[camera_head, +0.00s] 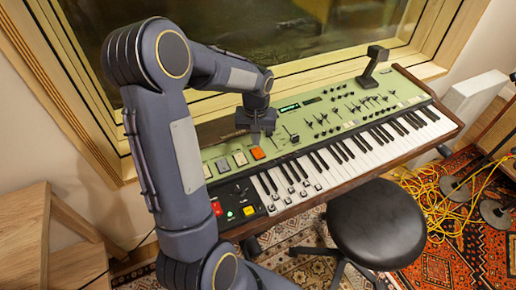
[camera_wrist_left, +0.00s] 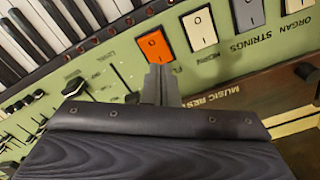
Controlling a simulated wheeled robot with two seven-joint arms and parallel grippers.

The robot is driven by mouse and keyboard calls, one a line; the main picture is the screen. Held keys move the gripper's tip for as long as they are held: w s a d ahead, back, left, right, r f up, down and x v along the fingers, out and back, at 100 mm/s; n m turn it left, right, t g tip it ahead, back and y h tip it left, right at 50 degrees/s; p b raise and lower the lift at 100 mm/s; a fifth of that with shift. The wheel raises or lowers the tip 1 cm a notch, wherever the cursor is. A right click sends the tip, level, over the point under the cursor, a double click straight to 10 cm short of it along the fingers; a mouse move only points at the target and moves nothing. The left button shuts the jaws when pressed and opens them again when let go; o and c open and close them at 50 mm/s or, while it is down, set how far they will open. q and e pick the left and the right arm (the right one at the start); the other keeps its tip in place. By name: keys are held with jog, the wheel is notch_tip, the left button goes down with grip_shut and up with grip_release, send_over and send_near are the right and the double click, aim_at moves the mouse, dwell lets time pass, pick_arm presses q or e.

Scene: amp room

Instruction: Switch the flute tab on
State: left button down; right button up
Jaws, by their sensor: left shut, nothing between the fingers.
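The green keyboard instrument (camera_head: 200,153) has a row of rocker tabs at its left. An orange tab (camera_head: 258,153) is at the right end of that row, beside a white tab (camera_head: 240,158). My left gripper (camera_head: 256,139) is shut and empty, just above the orange tab. In the left wrist view its fingertips (camera_wrist_left: 158,67) are at the edge of the orange tab (camera_wrist_left: 153,45); I cannot tell whether they touch. My right gripper is not in view.
White (camera_wrist_left: 199,28) and grey (camera_wrist_left: 248,14) tabs stand close beside the orange one. Sliders and knobs lie on its other side. A brown music rest (camera_head: 222,130) is behind the tabs. A black stool (camera_head: 377,222) stands in front; yellow cables (camera_head: 430,200) lie at the right.

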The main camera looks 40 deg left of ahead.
aim_at(256, 150)
pick_arm(q)
notch_tip(256, 150, up, 4)
jog(key=p, duration=0.3)
jog(key=shift+r, duration=0.15)
dwell(0.4)
jog(key=s+d+r+m+t+h, duration=0.2)
jog(key=s+d+r, duration=0.3)
jog(key=s+d, duration=0.2)
jog(key=s+d+r+m+t+h, duration=0.1)
jog(key=s+d+r+m+t, duration=0.2)
jog(key=s+d+r, duration=0.2)
jog(key=s+d, duration=0.3)
jog(key=s, duration=0.4)
jog(key=shift+s+d+r+t+h, duration=0.2)
jog(key=shift+d+r+t+h, duration=0.1)
jog(key=shift+h, duration=0.1)
